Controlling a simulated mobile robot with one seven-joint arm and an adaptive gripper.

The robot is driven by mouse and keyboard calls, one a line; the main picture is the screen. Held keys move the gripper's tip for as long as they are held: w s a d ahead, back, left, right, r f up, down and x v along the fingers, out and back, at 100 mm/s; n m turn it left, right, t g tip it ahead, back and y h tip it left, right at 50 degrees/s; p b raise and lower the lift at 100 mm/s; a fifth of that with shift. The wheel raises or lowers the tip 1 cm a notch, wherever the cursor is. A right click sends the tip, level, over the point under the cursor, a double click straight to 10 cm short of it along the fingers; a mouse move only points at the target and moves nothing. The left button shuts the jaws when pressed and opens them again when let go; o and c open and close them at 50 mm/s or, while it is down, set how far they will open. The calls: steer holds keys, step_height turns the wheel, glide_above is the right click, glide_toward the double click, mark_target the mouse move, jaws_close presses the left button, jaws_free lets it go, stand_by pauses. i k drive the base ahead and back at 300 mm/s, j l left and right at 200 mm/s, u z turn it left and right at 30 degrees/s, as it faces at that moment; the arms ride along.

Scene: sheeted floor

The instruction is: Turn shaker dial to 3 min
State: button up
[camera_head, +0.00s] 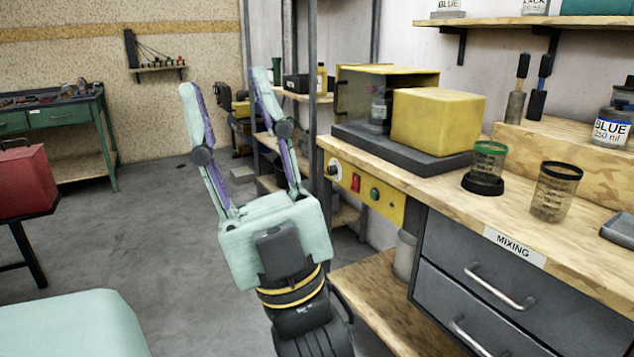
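The shaker (436,122) sits on the wooden bench, with a yellow block-shaped housing, a dark base and an open-looking chamber at its left. A dark can with a label (379,108) stands inside the chamber. A yellow control panel (385,201) on the bench front carries a round dial (334,170), a red switch (355,183) and a green button (374,194). The dial's markings are too small to read. My gripper (217,82) points up, left of the panel and apart from it. Its fingers are spread open with nothing between them.
The bench (520,226) holds a green-rimmed cup (487,160), a dark-rimmed cup (556,192) and a blue paint jar (611,130). Grey drawers (480,290) labelled MIXING lie below. A metal rack post (312,100) stands behind my gripper.

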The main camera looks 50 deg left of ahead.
mark_target(332, 169)
steer(key=u, duration=1.2)
